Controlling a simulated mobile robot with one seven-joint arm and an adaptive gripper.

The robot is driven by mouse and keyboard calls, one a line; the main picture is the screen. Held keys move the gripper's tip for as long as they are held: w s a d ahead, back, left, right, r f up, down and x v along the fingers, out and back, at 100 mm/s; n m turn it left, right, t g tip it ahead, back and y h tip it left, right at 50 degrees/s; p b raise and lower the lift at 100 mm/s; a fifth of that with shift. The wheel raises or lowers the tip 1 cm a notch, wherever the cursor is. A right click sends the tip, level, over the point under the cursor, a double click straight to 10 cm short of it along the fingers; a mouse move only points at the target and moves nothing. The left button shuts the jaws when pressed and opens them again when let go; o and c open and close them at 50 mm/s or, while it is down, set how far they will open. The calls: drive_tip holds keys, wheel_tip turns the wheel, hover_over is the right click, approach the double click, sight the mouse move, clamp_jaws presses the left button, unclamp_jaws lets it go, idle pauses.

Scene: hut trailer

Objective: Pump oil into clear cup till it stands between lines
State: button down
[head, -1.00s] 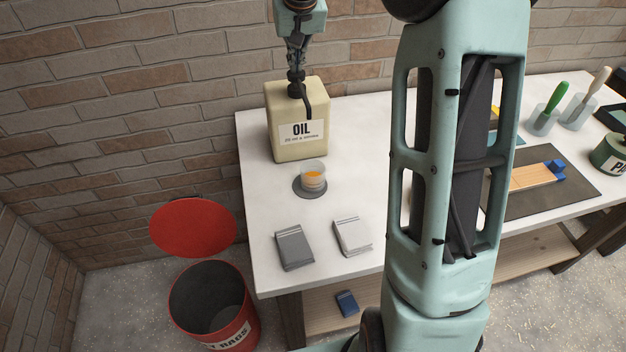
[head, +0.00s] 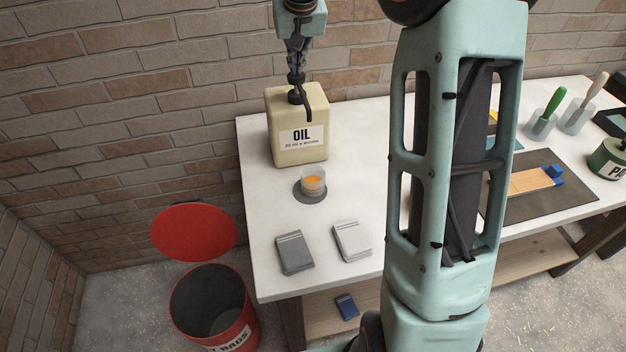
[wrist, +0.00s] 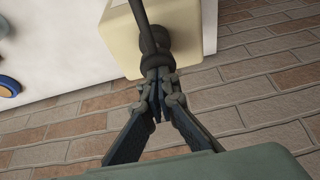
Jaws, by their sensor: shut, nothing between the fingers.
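The cream oil can (head: 299,148), labelled OIL, stands upright at the back left of the table. Its dark pump and spout (head: 308,105) rise from the top; the spout points down toward the cup side. The pump also shows in the wrist view (wrist: 153,38). The clear cup (head: 313,184) stands on a dark round pad (head: 302,196) in front of the can, with orange oil inside. The lines and exact oil level are too small to read. My gripper (head: 296,78) is shut and empty, directly above the pump head; in the wrist view its fingertips (wrist: 158,76) are close to or touching the pump.
Grey (head: 294,254) and white (head: 351,241) folded cloths lie in front of the cup. A red bin (head: 214,308) with its lid open stands on the floor at the left. A dark mat (head: 510,208) and brush holders are at the right. My arm hides the table's middle.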

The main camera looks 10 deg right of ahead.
drive_tip(key=shift+r+p, duration=1.1)
drive_tip(key=shift+r, duration=0.55)
drive_tip(key=shift+f, duration=0.2)
drive_tip(key=shift+f+b, duration=2.1)
drive_tip(key=shift+f, duration=0.7)
drive_tip(key=shift+r, duration=0.1)
drive_tip(key=shift+r+p, duration=2.25)
drive_tip(key=shift+r, duration=0.6)
drive_tip(key=shift+r, duration=0.1)
